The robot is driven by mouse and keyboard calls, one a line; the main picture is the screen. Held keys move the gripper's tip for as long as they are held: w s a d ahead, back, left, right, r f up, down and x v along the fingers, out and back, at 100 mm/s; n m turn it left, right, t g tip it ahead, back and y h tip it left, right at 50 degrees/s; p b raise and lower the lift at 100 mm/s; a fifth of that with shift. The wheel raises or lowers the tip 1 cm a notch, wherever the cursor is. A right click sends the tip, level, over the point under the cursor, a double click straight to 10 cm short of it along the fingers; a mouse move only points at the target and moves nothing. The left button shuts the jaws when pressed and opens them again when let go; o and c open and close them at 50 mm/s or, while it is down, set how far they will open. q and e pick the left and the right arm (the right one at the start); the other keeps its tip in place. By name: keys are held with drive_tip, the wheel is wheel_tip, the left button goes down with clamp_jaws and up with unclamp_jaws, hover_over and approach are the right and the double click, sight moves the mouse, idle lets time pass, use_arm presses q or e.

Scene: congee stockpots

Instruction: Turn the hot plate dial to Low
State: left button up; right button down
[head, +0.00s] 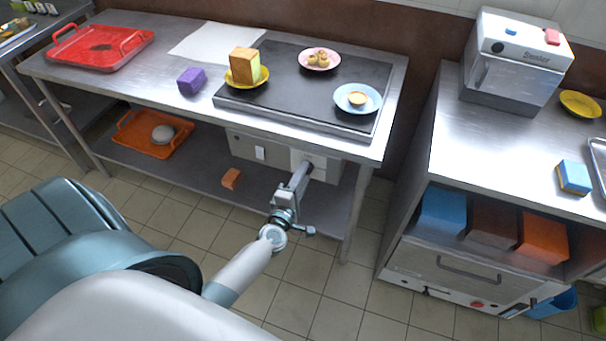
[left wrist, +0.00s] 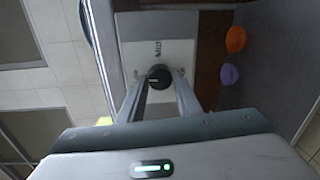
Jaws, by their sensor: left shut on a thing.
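The hot plate (head: 300,75) is a wide dark slab set in the steel table, with a pale control panel (head: 318,163) under its front edge. In the left wrist view the panel (left wrist: 135,50) is white and carries a round black dial (left wrist: 160,76) with small markings too small to read. My left gripper (head: 301,172) reaches the panel from the front. In the left wrist view its two fingers (left wrist: 161,88) stand on either side of the dial and are shut on it. In the head view the gripper hides the dial. My right gripper is not in view.
On the hot plate are a yellow plate (head: 260,82) with a bread-like block, a pink plate (head: 332,61) and a blue plate (head: 370,103). A purple block (head: 191,82) and red tray (head: 75,55) share the table. An orange tray (head: 147,150) is on the lower shelf.

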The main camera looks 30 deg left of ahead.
use_arm(q)
drive_tip(key=shift+a+n, duration=0.1)
drive_tip(key=shift+n, duration=0.5)
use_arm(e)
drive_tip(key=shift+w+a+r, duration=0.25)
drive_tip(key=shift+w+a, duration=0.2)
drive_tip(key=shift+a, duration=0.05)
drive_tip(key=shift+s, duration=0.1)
use_arm(q)
drive_tip(key=o, duration=1)
drive_tip(key=shift+o, duration=0.2)
drive_tip(key=b+v, duration=0.2)
drive_tip(key=v, duration=1.5)
drive_tip(key=shift+s+b, duration=0.25)
drive_tip(key=shift+b, duration=0.15)
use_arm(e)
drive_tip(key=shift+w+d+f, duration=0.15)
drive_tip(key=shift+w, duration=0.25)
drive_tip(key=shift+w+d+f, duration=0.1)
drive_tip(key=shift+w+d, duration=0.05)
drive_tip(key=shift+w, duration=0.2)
